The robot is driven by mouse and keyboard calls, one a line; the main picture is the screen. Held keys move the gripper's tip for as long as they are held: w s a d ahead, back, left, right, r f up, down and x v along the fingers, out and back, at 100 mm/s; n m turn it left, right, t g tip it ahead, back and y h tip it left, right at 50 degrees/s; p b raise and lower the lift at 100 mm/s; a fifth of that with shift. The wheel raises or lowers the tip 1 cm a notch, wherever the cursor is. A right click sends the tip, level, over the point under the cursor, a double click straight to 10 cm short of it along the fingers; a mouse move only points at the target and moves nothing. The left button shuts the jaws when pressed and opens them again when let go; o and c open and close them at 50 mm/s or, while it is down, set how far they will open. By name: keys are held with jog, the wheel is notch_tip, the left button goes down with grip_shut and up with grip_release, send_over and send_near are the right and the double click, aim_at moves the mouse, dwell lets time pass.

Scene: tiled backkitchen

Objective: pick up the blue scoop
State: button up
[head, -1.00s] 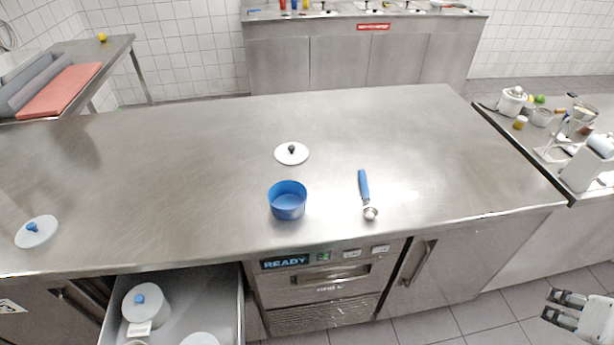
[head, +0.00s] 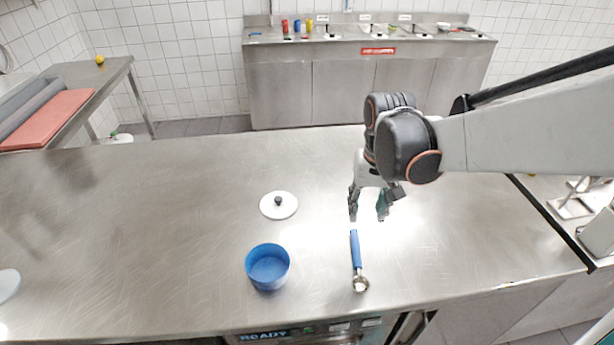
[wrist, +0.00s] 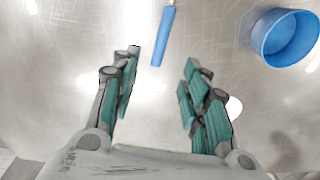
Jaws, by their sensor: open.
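The blue scoop (head: 356,250) lies flat on the steel counter, its blue handle pointing to the back and its metal bowl towards the front edge. In the wrist view its handle (wrist: 164,36) enters from the top, and its bowl is out of the picture. My gripper (head: 369,214) hangs above the counter, just behind the handle's end. In the wrist view my gripper (wrist: 160,80) is open and empty. The handle's end shows ahead of the gap between the fingers, apart from both.
A blue bowl (head: 268,281) stands left of the scoop and also shows in the wrist view (wrist: 284,58). A white lid with a dark knob (head: 279,212) lies behind the bowl. The left part of the counter (head: 130,230) is mostly clear.

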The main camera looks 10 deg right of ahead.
jog(key=b, duration=0.3)
send_over(356, 246)
jog(key=shift+g, duration=0.3)
jog(key=f, duration=1)
jog(key=shift+d, duration=0.25)
jog(key=shift+a+f+b, duration=0.2)
jog(key=shift+f+b, duration=0.7)
jog(key=shift+f, duration=1.8)
jog(key=shift+f, duration=0.15)
grip_shut()
